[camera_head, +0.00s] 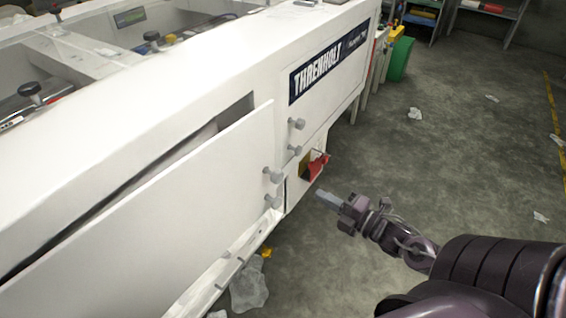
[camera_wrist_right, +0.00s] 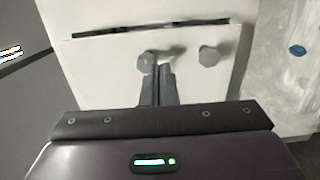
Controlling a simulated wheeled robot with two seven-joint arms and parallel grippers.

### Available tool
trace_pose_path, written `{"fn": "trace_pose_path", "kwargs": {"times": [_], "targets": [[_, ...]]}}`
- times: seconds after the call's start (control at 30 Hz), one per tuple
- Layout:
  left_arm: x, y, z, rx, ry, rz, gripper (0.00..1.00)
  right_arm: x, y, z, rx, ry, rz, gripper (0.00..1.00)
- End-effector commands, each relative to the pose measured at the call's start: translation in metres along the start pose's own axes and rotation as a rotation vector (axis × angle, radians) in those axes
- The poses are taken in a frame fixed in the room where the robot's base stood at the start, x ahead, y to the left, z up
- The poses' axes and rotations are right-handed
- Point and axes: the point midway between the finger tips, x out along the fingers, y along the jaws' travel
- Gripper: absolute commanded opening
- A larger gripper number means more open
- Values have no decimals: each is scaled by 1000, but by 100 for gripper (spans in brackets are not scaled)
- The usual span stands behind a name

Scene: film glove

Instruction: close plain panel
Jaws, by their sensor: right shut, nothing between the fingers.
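The plain panel (camera_head: 170,205) is a flat white door on the side of the long white machine (camera_head: 215,75) in the head view. It stands away from the machine, with a dark gap along its upper edge. Two grey knobs (camera_head: 272,175) stick out near its right end. My right gripper (camera_head: 322,196) is shut and empty, to the right of the panel's end and apart from it in the head view. In the right wrist view its fingertips (camera_wrist_right: 158,72) overlap one of two grey knobs on a white surface (camera_wrist_right: 105,75); I cannot tell whether they touch. My left gripper is out of view.
Two more knobs (camera_head: 295,124) sit on the machine beside the panel. A red and yellow switch (camera_head: 315,166) is close to my right gripper. Crumpled clear plastic (camera_head: 248,288) lies on the floor below. The concrete floor at right is mostly open, with scattered litter.

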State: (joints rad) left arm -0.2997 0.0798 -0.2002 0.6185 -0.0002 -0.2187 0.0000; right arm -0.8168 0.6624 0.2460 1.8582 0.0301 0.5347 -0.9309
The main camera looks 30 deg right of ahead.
Motion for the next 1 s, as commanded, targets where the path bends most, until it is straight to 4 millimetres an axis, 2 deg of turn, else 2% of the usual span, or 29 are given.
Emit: {"fn": "trace_pose_path", "kwargs": {"times": [0.17,0.7,1.0], "targets": [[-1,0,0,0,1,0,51,20,1,0,-1,1,5,0],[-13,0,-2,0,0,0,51,114,2,0,2,1,4,0],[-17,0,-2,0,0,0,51,138,0,-1,2,2,1,0]]}}
